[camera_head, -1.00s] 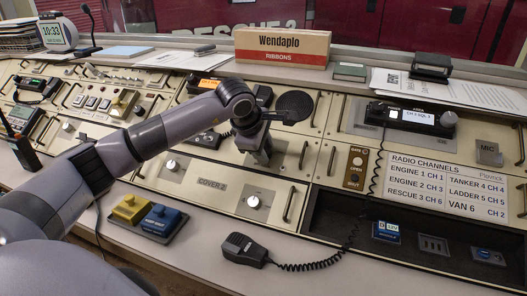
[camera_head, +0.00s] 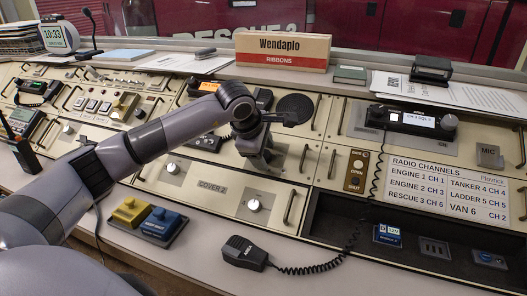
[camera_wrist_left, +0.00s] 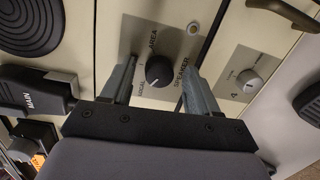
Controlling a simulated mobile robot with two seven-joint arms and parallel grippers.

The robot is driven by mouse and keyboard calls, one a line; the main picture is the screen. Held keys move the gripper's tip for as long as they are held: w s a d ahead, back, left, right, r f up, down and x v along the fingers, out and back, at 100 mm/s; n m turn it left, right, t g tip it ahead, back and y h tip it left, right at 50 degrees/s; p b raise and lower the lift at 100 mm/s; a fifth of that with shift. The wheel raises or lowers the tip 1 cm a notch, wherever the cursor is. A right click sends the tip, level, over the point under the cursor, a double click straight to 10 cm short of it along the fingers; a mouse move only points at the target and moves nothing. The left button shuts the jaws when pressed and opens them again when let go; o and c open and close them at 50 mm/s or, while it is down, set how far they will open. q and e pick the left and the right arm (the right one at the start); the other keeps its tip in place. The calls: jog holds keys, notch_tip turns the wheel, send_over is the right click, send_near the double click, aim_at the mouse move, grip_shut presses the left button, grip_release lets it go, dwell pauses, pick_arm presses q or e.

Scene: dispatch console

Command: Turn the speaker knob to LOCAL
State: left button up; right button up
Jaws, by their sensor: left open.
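The speaker knob (camera_wrist_left: 158,70) is black and round and sits on a grey plate (camera_wrist_left: 160,38) in the left wrist view. My left gripper (camera_wrist_left: 161,78) is open, one finger on each side of the knob in the picture. I cannot tell whether the fingers touch it or reach fully around it. In the head view my left gripper (camera_head: 264,158) is over the speaker panel and hides the knob. My right gripper is not in view.
A pale knob (camera_wrist_left: 249,81) on another plate and a black round speaker grille (camera_wrist_left: 30,22) flank the plate. In the head view a hand microphone (camera_head: 245,252) lies on the front ledge. Yellow (camera_head: 130,211) and blue (camera_head: 160,223) blocks stand left of it.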

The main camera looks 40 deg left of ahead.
pick_arm(q)
jog(key=v, duration=0.7)
dwell(0.5)
